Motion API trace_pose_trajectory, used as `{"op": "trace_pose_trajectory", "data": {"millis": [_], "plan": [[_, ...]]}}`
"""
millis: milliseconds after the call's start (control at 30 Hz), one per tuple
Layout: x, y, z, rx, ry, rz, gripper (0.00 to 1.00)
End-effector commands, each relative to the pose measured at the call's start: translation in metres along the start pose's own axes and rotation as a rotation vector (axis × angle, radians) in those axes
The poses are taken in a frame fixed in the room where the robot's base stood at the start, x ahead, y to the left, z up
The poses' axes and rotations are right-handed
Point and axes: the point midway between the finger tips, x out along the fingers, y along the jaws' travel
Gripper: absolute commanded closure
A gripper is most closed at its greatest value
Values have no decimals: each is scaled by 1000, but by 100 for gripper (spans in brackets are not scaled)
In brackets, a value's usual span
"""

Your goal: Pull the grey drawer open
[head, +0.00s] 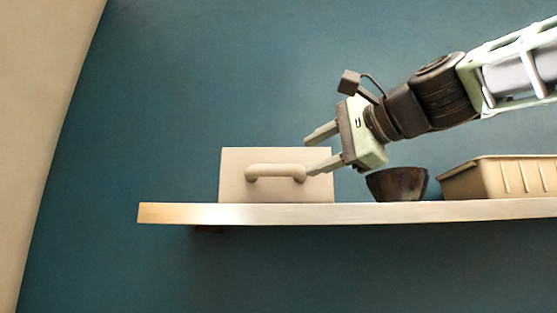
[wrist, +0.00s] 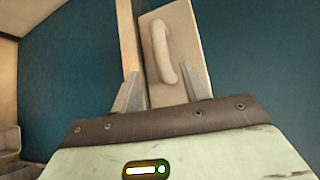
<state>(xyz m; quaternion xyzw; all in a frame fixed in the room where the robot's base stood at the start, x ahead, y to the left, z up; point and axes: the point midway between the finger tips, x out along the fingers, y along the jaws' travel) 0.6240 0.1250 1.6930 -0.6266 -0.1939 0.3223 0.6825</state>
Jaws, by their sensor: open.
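The drawer (head: 240,191) is a pale grey-beige box front with a rounded bar handle (head: 275,171), standing on a shelf. It looks closed, though its sides are hidden. My gripper (head: 312,155) is open, to the right of the handle, with its fingers pointing left and slightly down. The lower finger overlaps the right end of the handle in the head view; I cannot tell if they touch. In the wrist view the drawer front (wrist: 191,40) and handle (wrist: 162,52) lie beyond the open fingers (wrist: 163,92), with nothing held between them.
The light wooden shelf (head: 170,213) runs along a blue wall. A dark bowl (head: 397,185) stands on it right of the drawer, below my wrist. A tan ribbed bin (head: 500,178) stands farther right. The shelf's left end is clear.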

Motion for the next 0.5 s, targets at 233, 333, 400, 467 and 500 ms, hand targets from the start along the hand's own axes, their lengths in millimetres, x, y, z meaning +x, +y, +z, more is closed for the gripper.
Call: {"op": "trace_pose_trajectory", "data": {"millis": [233,333,400,467,500], "plan": [[52,-3,1,1,-2,2,55],[70,-2,1,1,-1,2,55],[80,-3,1,-1,-1,1,55],[87,-2,1,-1,-1,1,55],[90,-2,1,-1,-1,1,55]]}}
